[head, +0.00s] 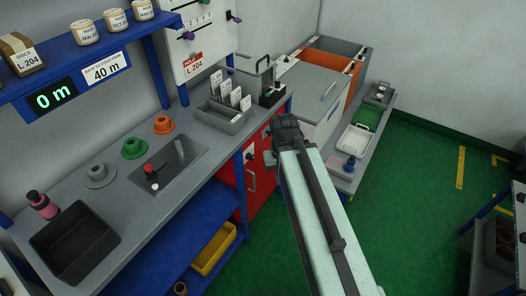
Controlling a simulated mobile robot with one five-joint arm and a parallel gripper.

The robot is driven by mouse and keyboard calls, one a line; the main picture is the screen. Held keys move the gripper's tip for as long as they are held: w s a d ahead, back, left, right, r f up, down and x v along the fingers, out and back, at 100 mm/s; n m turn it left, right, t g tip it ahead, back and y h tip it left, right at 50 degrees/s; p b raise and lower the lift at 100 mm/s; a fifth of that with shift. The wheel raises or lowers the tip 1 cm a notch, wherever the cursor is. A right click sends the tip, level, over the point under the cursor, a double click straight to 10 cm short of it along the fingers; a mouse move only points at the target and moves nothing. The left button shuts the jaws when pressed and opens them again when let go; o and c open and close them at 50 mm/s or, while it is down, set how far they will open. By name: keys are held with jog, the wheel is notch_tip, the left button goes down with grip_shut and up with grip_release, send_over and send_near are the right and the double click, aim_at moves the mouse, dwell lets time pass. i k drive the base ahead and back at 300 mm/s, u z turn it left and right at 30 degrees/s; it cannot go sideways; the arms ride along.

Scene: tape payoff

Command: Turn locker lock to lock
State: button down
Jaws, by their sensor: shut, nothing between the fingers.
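The red locker (262,172) stands under the right end of the grey workbench. Its door has a pale bar handle (252,181). A small dark knob (250,157), which looks like the lock, sits above the handle; its turned position is too small to read. My gripper (284,127) is the dark end of my arm, in front of the locker's upper right part and to the right of the knob. It is shut and empty, apart from the knob as seen here. Its fingertips are hard to make out, and my arm hides part of the locker.
The workbench (75,185) carries a dark tray (75,242), tape spools and a card holder (222,115). A yellow bin (213,250) sits on the blue lower shelf. A low shelf with a white tray (357,138) stands right of my arm. Green floor is open at right.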

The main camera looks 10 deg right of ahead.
aim_at(249, 156)
jog(key=u, duration=0.05)
jog(key=k, duration=0.5)
jog(key=u, duration=1.1)
jog(key=k, duration=0.55)
jog(key=z, duration=0.05)
jog(key=i, duration=1.45)
